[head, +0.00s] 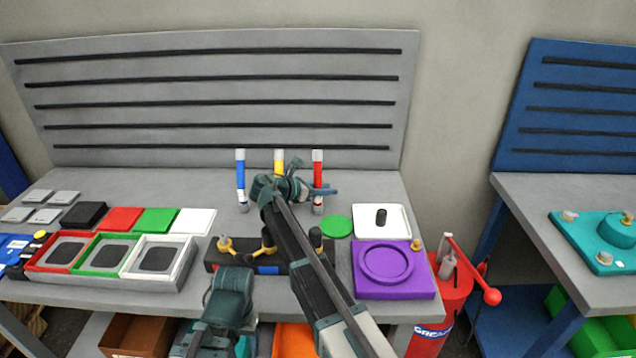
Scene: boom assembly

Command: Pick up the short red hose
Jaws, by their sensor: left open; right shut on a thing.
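The short red hose (318,168) stands upright near the back of the grey table, with pale ends. My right gripper (316,190) reaches it from the left and is shut on its lower part. A blue hose (240,182) and a yellow hose (279,160) stand upright to its left. The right arm hides the lower part of the yellow hose. My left gripper (207,338) is low at the front of the table, open and well away from the hoses; its fingers are hard to make out.
A black block with brass fittings (224,256) lies under my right arm. A purple plate (420,283), white tray (398,213) and green disc (337,227) are on the right. Coloured trays (113,278) fill the left front. A red grease drum (450,293) stands beside the table.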

